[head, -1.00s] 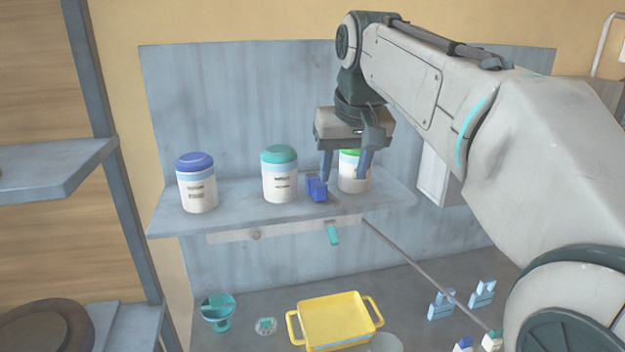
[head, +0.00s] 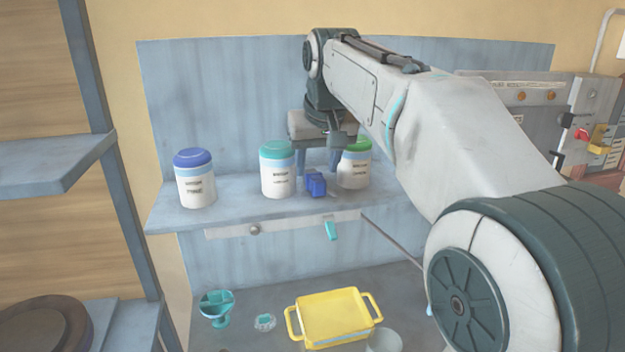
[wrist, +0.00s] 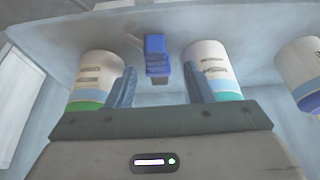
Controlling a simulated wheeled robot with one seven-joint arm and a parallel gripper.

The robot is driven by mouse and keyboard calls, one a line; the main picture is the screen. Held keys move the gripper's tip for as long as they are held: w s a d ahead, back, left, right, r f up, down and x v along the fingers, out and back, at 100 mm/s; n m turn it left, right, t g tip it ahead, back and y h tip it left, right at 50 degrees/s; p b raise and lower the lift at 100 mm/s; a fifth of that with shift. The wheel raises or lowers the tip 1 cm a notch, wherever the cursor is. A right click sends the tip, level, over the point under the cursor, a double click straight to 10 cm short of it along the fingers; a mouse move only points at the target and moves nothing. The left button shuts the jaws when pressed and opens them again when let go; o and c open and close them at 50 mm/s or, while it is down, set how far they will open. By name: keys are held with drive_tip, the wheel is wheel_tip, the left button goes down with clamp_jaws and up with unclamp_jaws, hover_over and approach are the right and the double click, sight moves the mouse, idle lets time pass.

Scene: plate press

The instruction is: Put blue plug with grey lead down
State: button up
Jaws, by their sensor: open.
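The blue plug (head: 316,185) rests on the wall shelf between the teal-lidded jar (head: 277,170) and the green-lidded jar (head: 354,166). My gripper (head: 318,165) is open just above and behind the plug, its fingers spread. In the wrist view the plug (wrist: 156,58) lies beyond the gap between the open fingertips (wrist: 157,78), clear of both. A short grey piece (wrist: 133,41) beside the plug may be its lead. A thin grey line (head: 388,231) runs from the shelf's front edge down behind my arm; I cannot tell whether it joins the plug.
The shelf (head: 235,206) also holds a blue-lidded jar (head: 195,178) at left. Jars stand close on both sides of my gripper. Below are a yellow tray (head: 331,318), a teal cup (head: 217,308) and a clear vessel (head: 383,341). A panel with switches (head: 578,135) is at right.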

sight(317, 178)
drive_tip(key=x, duration=0.5)
drive_tip(key=shift+d, duration=0.25)
clamp_jaws()
drive_tip(key=shift+r, duration=0.1)
